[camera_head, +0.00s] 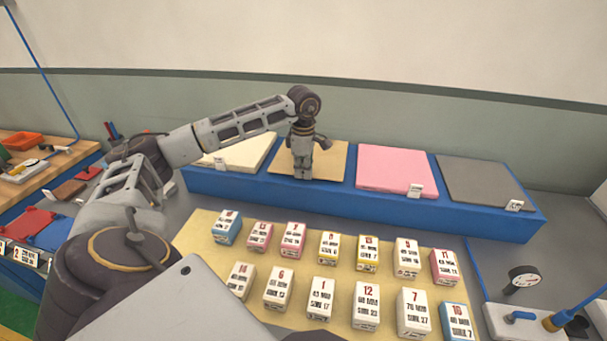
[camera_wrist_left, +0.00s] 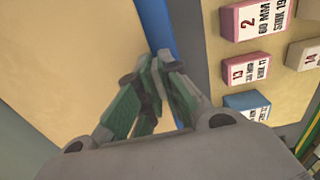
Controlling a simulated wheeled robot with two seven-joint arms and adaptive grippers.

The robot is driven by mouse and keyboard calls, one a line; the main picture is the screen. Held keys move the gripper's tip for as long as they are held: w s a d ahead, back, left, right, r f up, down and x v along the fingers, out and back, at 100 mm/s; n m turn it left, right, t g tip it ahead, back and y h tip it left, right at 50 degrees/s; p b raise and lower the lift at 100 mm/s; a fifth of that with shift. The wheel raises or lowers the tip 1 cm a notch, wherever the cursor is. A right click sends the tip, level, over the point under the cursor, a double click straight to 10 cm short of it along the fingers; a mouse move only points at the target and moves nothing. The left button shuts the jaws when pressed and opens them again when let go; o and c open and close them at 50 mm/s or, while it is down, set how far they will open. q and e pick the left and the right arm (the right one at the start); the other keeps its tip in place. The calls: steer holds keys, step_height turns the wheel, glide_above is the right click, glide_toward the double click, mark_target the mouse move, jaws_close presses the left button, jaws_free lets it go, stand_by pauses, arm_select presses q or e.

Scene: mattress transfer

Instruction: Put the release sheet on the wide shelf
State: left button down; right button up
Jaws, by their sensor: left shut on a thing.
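Four flat sheets lie in a row on a long blue stand (camera_head: 400,209) along the wall: cream (camera_head: 248,150), tan (camera_head: 334,158), pink (camera_head: 395,168) and grey (camera_head: 480,180). I cannot tell by a label which is the release sheet. My left gripper (camera_head: 302,177) points down at the front edge of the tan sheet. In the left wrist view, the fingers (camera_wrist_left: 160,62) are shut at the edge of the tan sheet (camera_wrist_left: 60,60), beside the blue stand. The pinched part is hidden between the fingers. My right gripper is out of view. No shelf is clearly identifiable.
In front of the stand, a yellow board (camera_head: 205,222) holds several numbered blocks in two rows. A gauge (camera_head: 524,278) and a blue-handled tool (camera_head: 580,310) are at right. A wooden bench (camera_head: 60,158) with an orange tray (camera_head: 22,140) is at left.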

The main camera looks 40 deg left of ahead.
arm_select(q)
steer(key=shift+f, duration=0.7)
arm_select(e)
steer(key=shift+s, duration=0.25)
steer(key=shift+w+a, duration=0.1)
arm_select(q)
steer(key=shift+f, duration=0.1)
steer(key=c, duration=1.6)
jaws_free()
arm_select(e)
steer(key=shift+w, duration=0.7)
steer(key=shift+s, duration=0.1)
